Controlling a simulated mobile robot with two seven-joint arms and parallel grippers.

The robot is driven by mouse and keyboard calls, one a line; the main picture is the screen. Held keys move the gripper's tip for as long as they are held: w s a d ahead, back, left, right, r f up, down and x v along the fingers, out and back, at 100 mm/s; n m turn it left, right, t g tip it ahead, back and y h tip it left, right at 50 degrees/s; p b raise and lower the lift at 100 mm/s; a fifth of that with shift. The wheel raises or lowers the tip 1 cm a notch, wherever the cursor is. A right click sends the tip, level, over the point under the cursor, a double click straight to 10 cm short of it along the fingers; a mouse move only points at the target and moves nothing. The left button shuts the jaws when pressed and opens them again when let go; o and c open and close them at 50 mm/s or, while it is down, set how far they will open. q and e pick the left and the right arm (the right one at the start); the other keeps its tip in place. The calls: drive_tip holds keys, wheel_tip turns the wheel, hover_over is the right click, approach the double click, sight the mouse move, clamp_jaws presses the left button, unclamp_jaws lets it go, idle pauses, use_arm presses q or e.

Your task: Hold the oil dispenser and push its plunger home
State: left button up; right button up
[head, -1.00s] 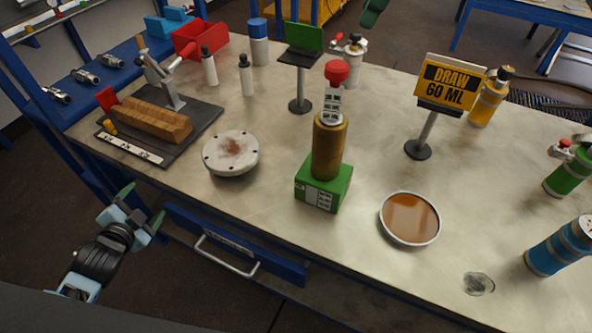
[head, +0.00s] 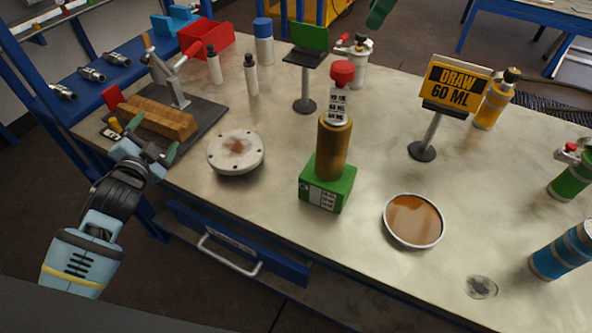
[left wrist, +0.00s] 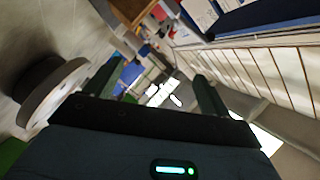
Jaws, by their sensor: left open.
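The oil dispenser stands upright on the bench in the head view. It has a brass cylinder (head: 333,150) on a green block base (head: 327,186). Its plunger is raised, with a white marked scale (head: 338,105) showing above the cylinder and a red knob (head: 342,72) on top. My left gripper (head: 153,138) is open and empty at the bench's left edge, by the wooden block, well left of the dispenser. Its two fingers also show apart in the left wrist view (left wrist: 155,88). My right gripper is not in view.
A pale round flange (head: 236,152) lies between my left gripper and the dispenser. A dish of amber liquid (head: 413,220) sits right of the dispenser. A wooden block (head: 160,118) lies on a dark plate. A small stand with a green panel (head: 306,85) stands behind.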

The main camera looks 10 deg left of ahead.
use_arm(q)
drive_tip(key=s+d+f+n+h, duration=0.1)
drive_tip(key=d+f+n+h, duration=0.15)
drive_tip(key=d, duration=1.15)
drive_tip(key=n+h, duration=0.5)
approach(332, 146)
drive_tip(key=shift+m+t, duration=0.25)
drive_tip(key=shift+t, duration=0.05)
drive_tip(key=w+f, duration=0.2)
drive_tip(key=w, duration=0.1)
drive_tip(key=w+d+f, duration=0.1)
drive_tip(key=w, duration=0.1)
drive_tip(key=shift+f, duration=0.2)
drive_tip(key=shift+x, duration=3.9)
drive_tip(key=shift+c, duration=0.4)
drive_tip(key=c, duration=1.2)
drive_tip(key=shift+f, duration=0.1)
drive_tip(key=shift+c, duration=0.2)
